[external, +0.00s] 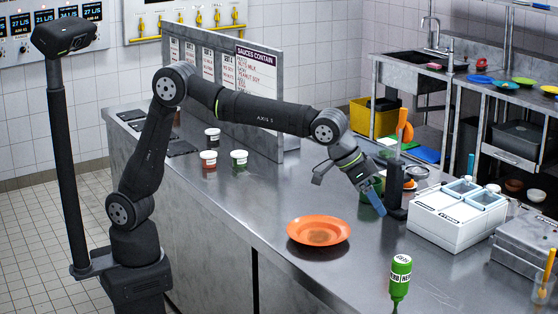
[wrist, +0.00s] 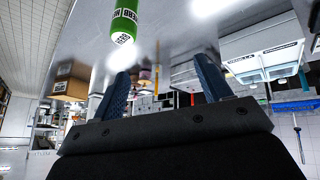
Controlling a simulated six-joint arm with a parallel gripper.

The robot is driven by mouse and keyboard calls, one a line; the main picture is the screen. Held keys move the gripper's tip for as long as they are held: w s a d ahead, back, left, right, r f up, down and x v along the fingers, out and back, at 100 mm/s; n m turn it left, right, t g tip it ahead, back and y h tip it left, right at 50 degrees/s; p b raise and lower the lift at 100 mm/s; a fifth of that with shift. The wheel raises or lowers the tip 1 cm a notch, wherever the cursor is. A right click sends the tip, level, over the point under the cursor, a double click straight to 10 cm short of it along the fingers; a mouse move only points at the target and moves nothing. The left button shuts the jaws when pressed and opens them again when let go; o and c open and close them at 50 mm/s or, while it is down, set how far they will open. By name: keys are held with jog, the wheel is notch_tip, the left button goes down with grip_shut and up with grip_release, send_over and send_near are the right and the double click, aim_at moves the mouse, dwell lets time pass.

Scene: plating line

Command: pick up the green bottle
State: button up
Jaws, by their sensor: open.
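The green bottle (external: 400,278) has a white label with dark lettering and a narrow end pointing down. It is at the front right of the steel counter in the external view, to the right of the orange plate. In the wrist view the green bottle (wrist: 126,20) is at the top, beyond the fingers and partly cut off by the frame edge. My gripper (external: 376,200) is above the counter, behind and left of the bottle and well apart from it. Its blue fingers (wrist: 160,88) are spread with nothing between them.
An orange plate (external: 319,231) lies on the counter left of the bottle. A white container box (external: 455,228) and a grey metal box (external: 525,246) stand at right. A dark holder with an orange utensil (external: 404,130) is close beside my gripper. Small jars (external: 239,159) stand further back.

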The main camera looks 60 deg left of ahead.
aim_at(401, 272)
jog(key=s+d+m, duration=0.3)
jog(key=s+d, duration=0.2)
jog(key=s, duration=0.1)
jog(key=x, duration=1.1)
jog(key=a+x, duration=0.1)
jog(key=x, duration=0.5)
jog(key=shift+w+f, duration=0.15)
jog(key=shift+f, duration=0.25)
jog(key=c, duration=0.8)
